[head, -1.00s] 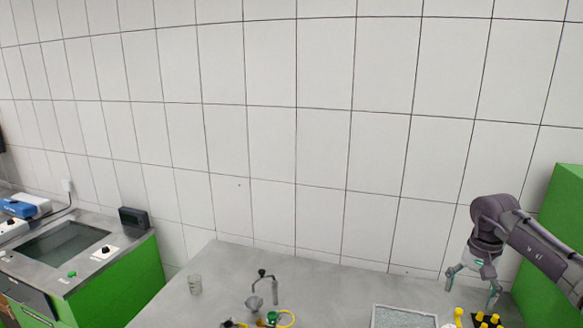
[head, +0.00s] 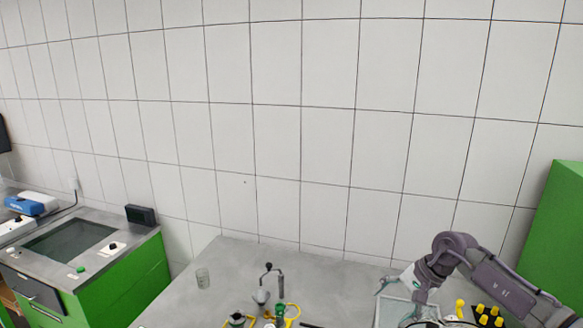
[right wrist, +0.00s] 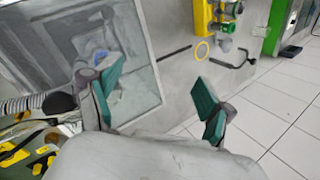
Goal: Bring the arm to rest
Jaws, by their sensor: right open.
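My right arm (head: 495,280) reaches in from the right in the head view. Its right gripper (head: 395,292) hangs over the grey tray on the bench, with its fingers apart. In the right wrist view the green finger pads of the right gripper (right wrist: 157,92) are spread wide with nothing between them. The tray (right wrist: 151,60) lies below and left of them there, partly hidden by one finger. My left arm and gripper do not show.
Yellow pegs (head: 482,309) stand right of the tray. A green cabinet (head: 558,225) bounds the right.

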